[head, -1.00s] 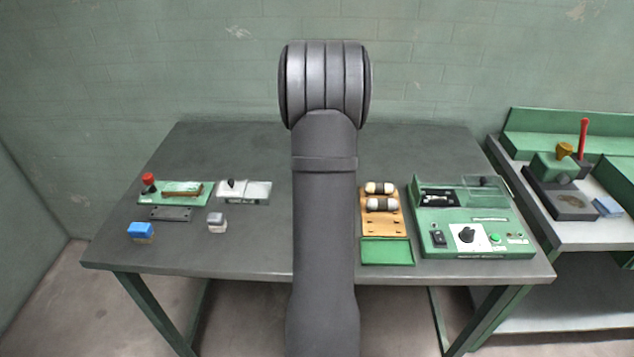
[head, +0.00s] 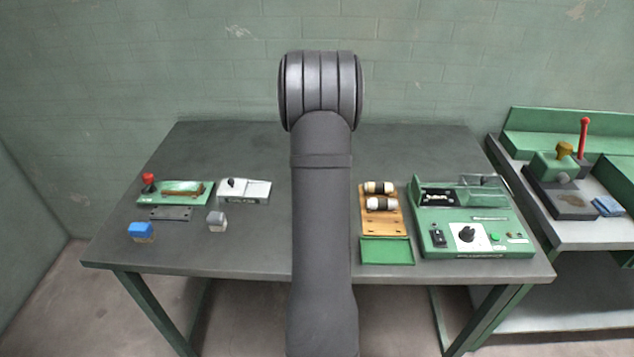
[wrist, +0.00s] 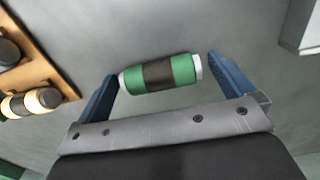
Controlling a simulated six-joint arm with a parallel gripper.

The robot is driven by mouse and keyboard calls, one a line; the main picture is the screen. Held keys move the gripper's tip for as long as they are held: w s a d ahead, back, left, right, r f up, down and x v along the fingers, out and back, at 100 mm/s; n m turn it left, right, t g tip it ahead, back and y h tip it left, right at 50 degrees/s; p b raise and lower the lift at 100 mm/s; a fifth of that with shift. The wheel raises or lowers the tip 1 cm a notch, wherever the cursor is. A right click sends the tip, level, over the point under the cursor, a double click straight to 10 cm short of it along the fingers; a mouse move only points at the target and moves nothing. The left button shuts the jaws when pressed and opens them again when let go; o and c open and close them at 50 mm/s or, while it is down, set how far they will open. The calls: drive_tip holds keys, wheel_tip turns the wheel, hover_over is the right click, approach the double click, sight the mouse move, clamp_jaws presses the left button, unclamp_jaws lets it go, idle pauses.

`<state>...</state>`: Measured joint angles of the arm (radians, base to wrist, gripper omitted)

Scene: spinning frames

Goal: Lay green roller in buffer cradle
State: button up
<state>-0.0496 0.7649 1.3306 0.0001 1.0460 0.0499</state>
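The green roller (wrist: 160,73), with a dark middle band and pale ends, shows in the wrist view between the fingertips of my gripper (wrist: 162,68). The two blue fingers stand wide apart, one off each end of the roller, with a visible gap at the right end and almost none at the left. I cannot tell whether the roller touches the grey surface below. In the head view my arm hides the gripper and roller. No part is clearly marked as the buffer cradle; a white fixture (head: 257,191) and a green fixture with a red knob (head: 147,198) stand at left.
A wooden rack (head: 384,224) with two cream and dark rollers stands right of my arm, and shows at left in the wrist view (wrist: 28,57). Beside it are a green tray (head: 386,251) and a green machine (head: 465,245). Blue (head: 141,230) and grey (head: 217,221) blocks lie left.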

wheel_tip(320, 180, up, 12)
drive_tip(key=shift+r, duration=0.2)
idle(0.5)
drive_tip(key=c, duration=0.9)
drive_tip(key=shift+c, duration=0.2)
drive_tip(key=a+r+n+h, duration=0.3)
drive_tip(key=a+n+h, duration=0.35)
drive_tip(key=n, duration=1.15)
drive_tip(key=shift+y, duration=0.85)
drive_tip(key=x, duration=0.7)
drive_tip(key=a+x, duration=0.1)
drive_tip(key=x, duration=0.2)
drive_tip(key=shift+f, duration=0.6)
drive_tip(key=shift+d+x, duration=0.2)
drive_tip(key=shift+x, duration=1.1)
drive_tip(key=shift+d+x, duration=0.15)
drive_tip(key=shift+x, duration=1.1)
